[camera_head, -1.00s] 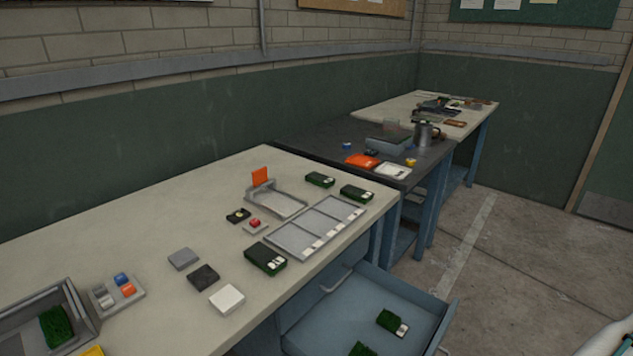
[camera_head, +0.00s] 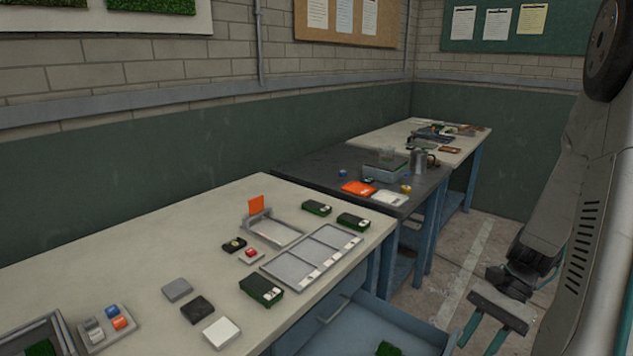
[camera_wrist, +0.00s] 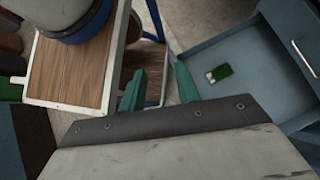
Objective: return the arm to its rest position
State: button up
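My arm is folded along the right side of the head view, with its large grey link in front of the room. My gripper (camera_head: 484,336) hangs low at the right, pointing down, to the right of the open drawer (camera_head: 405,325). Its two green fingers are apart with nothing between them.
A pale workbench (camera_head: 130,240) holds turf samples, a three-part tray (camera_head: 310,255) and small blocks. A dark table (camera_head: 330,160) stands beyond it. In the wrist view, a wood-topped surface (camera_wrist: 75,70) with a round container lies left of the fingers. Some floor is clear.

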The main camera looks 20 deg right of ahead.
jog(key=s+a+r+n+t+h, duration=0.1)
jog(key=a+r+n+t+h, duration=0.1)
jog(key=a+r+n+h, duration=0.2)
jog(key=s+a+r+n+t+h, duration=0.1)
jog(key=a+r+n+h, duration=0.3)
jog(key=a+r+n, duration=0.6)
notch_tip(320, 180, up, 5)
jog(key=s+a, duration=0.1)
jog(key=a, duration=0.1)
jog(key=shift+s+a+n+t+h, duration=0.25)
jog(key=shift+a+n+t+h, duration=0.05)
jog(key=shift+a+n+t, duration=0.1)
